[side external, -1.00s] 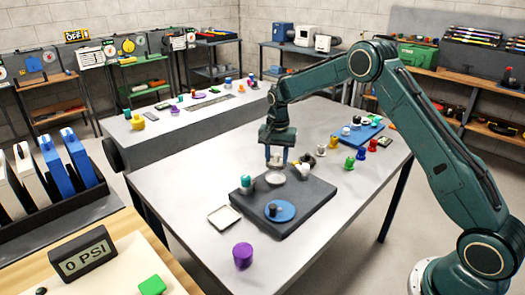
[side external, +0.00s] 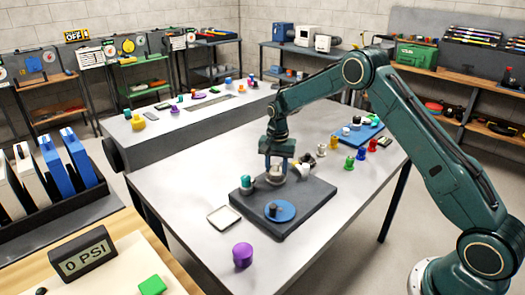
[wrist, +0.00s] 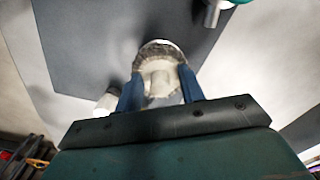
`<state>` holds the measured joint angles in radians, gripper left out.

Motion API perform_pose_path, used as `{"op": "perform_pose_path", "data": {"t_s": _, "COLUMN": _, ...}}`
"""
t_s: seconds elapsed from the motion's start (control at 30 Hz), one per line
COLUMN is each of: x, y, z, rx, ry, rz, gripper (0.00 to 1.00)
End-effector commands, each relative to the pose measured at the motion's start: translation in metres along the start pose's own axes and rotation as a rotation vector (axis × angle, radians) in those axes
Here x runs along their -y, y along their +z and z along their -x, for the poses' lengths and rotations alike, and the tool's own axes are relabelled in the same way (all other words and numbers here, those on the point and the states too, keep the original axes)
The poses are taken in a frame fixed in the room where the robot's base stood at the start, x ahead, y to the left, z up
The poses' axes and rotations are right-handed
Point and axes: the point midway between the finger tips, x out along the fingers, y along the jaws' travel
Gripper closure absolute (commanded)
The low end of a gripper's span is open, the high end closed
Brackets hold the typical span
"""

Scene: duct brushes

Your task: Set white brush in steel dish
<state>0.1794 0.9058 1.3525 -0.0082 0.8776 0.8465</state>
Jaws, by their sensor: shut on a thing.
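My gripper (side external: 277,172) is shut on the white brush (wrist: 160,82), low over the back part of the dark mat (side external: 295,205). In the wrist view the brush sits between the two blue fingers, below a round pale rim. The steel dish (side external: 276,183) is a pale disc on the mat, right under the fingers and partly hidden by them. I cannot tell whether the brush touches the dish.
A teal-topped brush (side external: 247,182) and a blue dish (side external: 280,212) with a dark brush are also on the mat. Pale and dark pieces (side external: 307,162) stand close right of the gripper. A square tray (side external: 224,217) and purple piece (side external: 243,255) lie in front.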

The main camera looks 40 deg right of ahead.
Motion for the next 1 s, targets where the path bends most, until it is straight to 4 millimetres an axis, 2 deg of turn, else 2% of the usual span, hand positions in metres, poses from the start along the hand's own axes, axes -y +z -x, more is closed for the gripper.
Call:
{"op": "perform_pose_path", "data": {"t_s": 0.97, "x": 0.0, "y": 0.0, "z": -0.012, "rx": 0.0, "ry": 0.0, "rz": 0.0, "gripper": 0.85}}
{"op": "perform_pose_path", "data": {"t_s": 1.0, "x": 0.0, "y": 0.0, "z": -0.012, "rx": 0.0, "ry": 0.0, "rz": 0.0, "gripper": 0.6}}
